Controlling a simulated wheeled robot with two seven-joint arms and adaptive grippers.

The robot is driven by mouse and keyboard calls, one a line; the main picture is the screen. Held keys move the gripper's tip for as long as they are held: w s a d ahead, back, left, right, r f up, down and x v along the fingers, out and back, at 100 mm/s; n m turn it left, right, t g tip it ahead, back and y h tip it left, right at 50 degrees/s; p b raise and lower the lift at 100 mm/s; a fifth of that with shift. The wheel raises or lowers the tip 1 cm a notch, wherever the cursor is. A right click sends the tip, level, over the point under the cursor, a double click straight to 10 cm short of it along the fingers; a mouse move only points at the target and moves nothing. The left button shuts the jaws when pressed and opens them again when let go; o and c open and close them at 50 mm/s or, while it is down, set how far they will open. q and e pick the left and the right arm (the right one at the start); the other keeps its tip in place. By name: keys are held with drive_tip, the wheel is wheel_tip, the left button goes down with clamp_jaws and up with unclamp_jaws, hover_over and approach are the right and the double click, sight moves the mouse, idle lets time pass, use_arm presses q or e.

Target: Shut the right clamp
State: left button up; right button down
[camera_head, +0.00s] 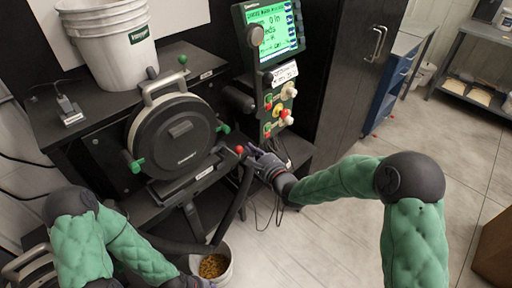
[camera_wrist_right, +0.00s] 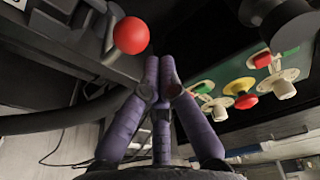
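The round black seed meter (camera_head: 176,137) stands upright on its black stand, with a grey handle on top. A clamp with a green grip (camera_head: 222,127) sits at its right edge. Another green-gripped clamp (camera_head: 137,166) is at its lower left. My right gripper (camera_head: 254,156) is right of the meter and below the right clamp, apart from it. In the right wrist view its purple fingers (camera_wrist_right: 160,62) meet closely at the tips with nothing between them. My left gripper (camera_head: 192,283) is at the bottom edge, mostly cut off.
A red ball knob (camera_head: 239,149) is just left of my right fingertips; the right wrist view shows it too (camera_wrist_right: 131,35). A control panel (camera_head: 279,105) with buttons and a screen (camera_head: 271,33) stands behind. A white bucket (camera_head: 105,40) is on the stand; a seed pail (camera_head: 225,264) is below.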

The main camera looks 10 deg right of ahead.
drive_tip(key=shift+s+a, duration=0.45)
drive_tip(key=shift+a, duration=0.1)
drive_tip(key=shift+s, duration=0.1)
